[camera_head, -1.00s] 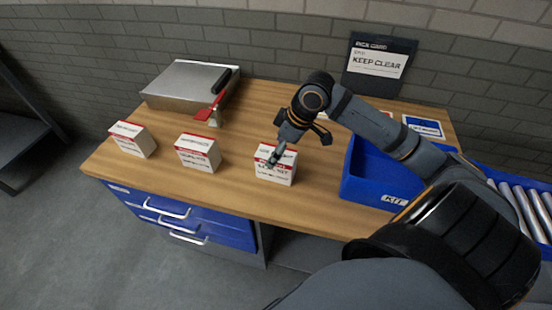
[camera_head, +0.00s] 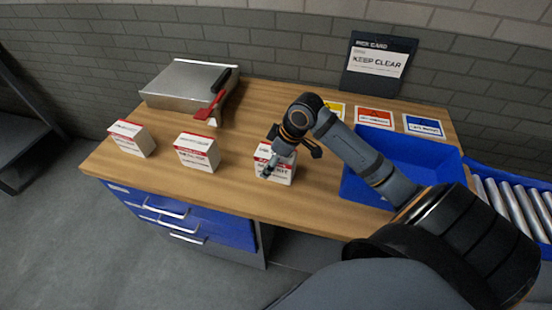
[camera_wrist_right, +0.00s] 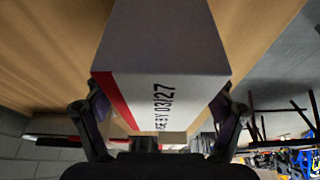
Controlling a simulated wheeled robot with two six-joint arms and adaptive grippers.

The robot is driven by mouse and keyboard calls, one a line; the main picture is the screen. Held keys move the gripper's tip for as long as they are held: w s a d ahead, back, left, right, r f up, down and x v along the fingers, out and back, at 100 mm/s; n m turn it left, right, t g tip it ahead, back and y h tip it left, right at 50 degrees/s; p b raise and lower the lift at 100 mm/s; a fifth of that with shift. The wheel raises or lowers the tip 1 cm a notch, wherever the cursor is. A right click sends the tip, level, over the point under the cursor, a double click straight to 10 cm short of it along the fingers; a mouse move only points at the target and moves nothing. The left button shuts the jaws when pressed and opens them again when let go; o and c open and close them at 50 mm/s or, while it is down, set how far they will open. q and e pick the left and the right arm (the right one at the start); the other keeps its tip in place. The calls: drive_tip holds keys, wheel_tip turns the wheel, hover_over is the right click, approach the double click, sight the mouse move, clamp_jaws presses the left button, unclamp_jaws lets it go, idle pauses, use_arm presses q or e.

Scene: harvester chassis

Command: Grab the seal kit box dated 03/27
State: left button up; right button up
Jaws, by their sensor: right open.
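Three white seal kit boxes with red top edges stand in a row on the bench: a left box (camera_head: 131,141), a middle box (camera_head: 197,154) and a right box (camera_head: 276,174). My right gripper (camera_head: 291,164) is at the right box, partly covering it. The dates on the other two boxes are too small to read. My left gripper is out of view.
A blue kit bin (camera_head: 420,155) stands right of the boxes, partly behind my arm. A grey metal case (camera_head: 185,84) with a red-handled part (camera_head: 212,107) is at the back left. A keep-clear sign (camera_head: 378,66) stands at the back. Rollers (camera_head: 515,205) lie far right.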

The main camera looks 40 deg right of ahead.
drive_tip(key=shift+f, duration=0.25)
idle(0.3)
drive_tip(key=c, duration=1.4)
